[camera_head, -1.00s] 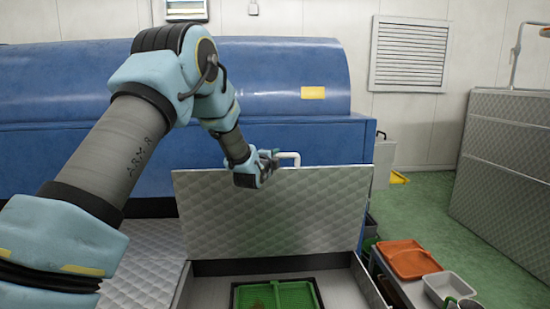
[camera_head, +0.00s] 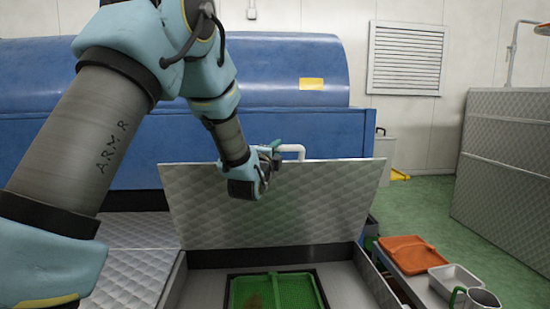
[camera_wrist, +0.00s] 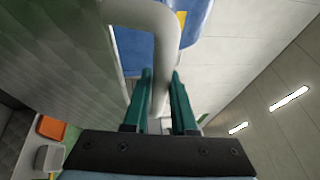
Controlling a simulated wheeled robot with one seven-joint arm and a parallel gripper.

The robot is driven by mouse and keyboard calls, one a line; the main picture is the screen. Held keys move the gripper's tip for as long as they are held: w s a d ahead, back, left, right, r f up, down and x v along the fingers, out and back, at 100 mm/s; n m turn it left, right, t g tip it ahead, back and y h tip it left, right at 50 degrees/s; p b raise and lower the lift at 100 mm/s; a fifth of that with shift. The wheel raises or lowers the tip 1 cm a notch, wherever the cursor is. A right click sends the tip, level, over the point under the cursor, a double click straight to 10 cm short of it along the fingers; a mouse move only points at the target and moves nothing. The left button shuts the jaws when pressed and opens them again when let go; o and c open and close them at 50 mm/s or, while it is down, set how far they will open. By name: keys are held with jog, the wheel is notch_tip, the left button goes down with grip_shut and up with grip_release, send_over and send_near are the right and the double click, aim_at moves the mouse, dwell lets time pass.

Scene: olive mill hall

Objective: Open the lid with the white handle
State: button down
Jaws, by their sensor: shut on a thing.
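The lid (camera_head: 320,205) is a quilted grey metal panel, raised steeply above an open bin (camera_head: 210,287) along its lower edge. Its white tubular handle (camera_head: 295,148) shows above the top edge, on the far side. My gripper (camera_head: 272,150) reaches over the top edge of the lid. In the wrist view, my gripper's green fingers (camera_wrist: 158,102) are on both sides of the white handle (camera_wrist: 158,20) and shut on it. The lid's quilted face fills the left of that view. Part of the handle is hidden by the fingers.
A green tray (camera_head: 245,292) lies inside the bin. A blue machine (camera_head: 285,130) stands behind the lid. To the right are an orange tray (camera_head: 408,258), a white tray (camera_head: 456,278) and a metal jug (camera_head: 474,299). Green floor (camera_head: 430,205) is clear beyond them.

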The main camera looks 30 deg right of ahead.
jog(key=shift+m+h, duration=0.3)
jog(key=s+b, duration=0.1)
jog(key=s+a+f+b, duration=0.1)
jog(key=s+b, duration=0.1)
jog(key=shift+s+a+f, duration=0.2)
jog(key=shift+f, duration=0.1)
jog(key=c, duration=0.7)
grip_release()
jog(key=shift+w, duration=0.1)
jog(key=b+v, duration=0.2)
jog(key=v, duration=0.8)
jog(key=shift+s+a+f, duration=0.2)
jog(key=shift+s+a, duration=0.05)
jog(key=shift+s, duration=0.1)
